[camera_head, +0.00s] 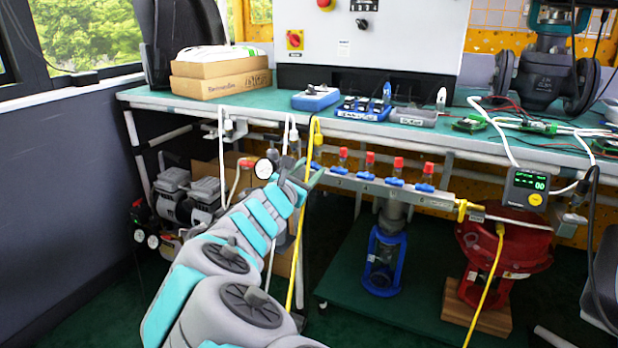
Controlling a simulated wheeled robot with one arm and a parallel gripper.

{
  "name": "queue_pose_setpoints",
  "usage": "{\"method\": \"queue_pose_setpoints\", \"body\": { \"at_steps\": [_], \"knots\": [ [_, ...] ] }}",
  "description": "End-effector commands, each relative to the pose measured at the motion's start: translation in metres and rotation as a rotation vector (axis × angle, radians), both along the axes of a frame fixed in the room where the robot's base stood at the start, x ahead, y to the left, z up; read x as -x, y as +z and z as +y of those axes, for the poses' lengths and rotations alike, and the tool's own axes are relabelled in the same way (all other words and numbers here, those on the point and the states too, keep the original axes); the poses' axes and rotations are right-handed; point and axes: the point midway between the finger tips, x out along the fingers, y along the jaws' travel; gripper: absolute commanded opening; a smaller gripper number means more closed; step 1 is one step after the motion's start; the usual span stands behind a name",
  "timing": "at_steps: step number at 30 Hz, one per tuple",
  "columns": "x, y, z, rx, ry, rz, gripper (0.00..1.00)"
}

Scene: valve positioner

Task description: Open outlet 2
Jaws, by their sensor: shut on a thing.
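A grey metal manifold (405,190) runs below the front edge of the bench. It carries a row of red-topped outlets with blue valve handles. Clear blue handles include one near the middle (365,175), one to its right (394,181) and one at the right (424,187). Another blue handle (338,170) sits further left. My arm reaches up from the bottom to the manifold's left end. My gripper (317,175) is there, shut on a blue valve handle (316,166). The jaws partly hide the grip. I cannot read the outlet numbers.
A pressure gauge (264,168) is close to my gripper's left. A yellow cable (311,150) and white cables hang beside it. The green bench top (240,98) overhangs the manifold. A blue valve body (385,258) and a red actuator (505,258) stand below.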

Motion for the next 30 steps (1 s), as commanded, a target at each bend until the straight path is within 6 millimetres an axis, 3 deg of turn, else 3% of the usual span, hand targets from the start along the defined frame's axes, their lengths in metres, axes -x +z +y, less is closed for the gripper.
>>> {"method": "queue_pose_setpoints", "body": {
  "at_steps": [30],
  "knots": [
    [0.0, -0.0039, -0.0013, -0.895, 0.0, -0.325, 0.0]
  ]
}}
